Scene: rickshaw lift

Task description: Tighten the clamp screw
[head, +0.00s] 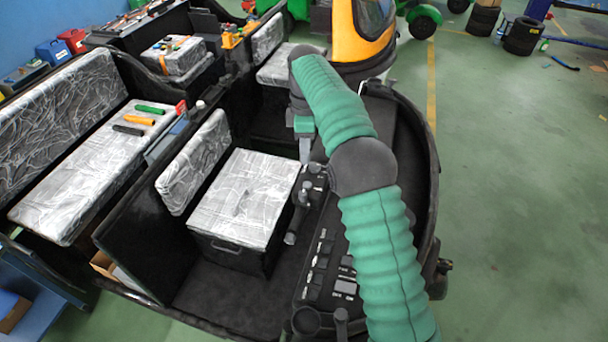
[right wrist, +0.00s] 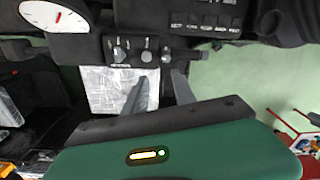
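I cannot pick out a clamp screw for certain in either view. My right gripper (head: 305,152) points down above the dark control panel, left of the green arm's bend. In the right wrist view its two grey fingers (right wrist: 160,85) stand apart with nothing between them. Small knobs and levers (right wrist: 118,53) sit on the panel beyond the fingertips, apart from them. In the head view a lever (head: 303,195) and a knob (head: 290,238) stand on the panel's left edge. My left gripper is not in view.
A silver-covered seat box (head: 246,195) stands left of the panel (head: 325,270). Green, orange and black handles (head: 140,120) lie on the silver-covered bench (head: 75,185). A white dial with a red needle (right wrist: 54,18) shows at the wrist view's upper left. Open green floor (head: 520,180) lies right.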

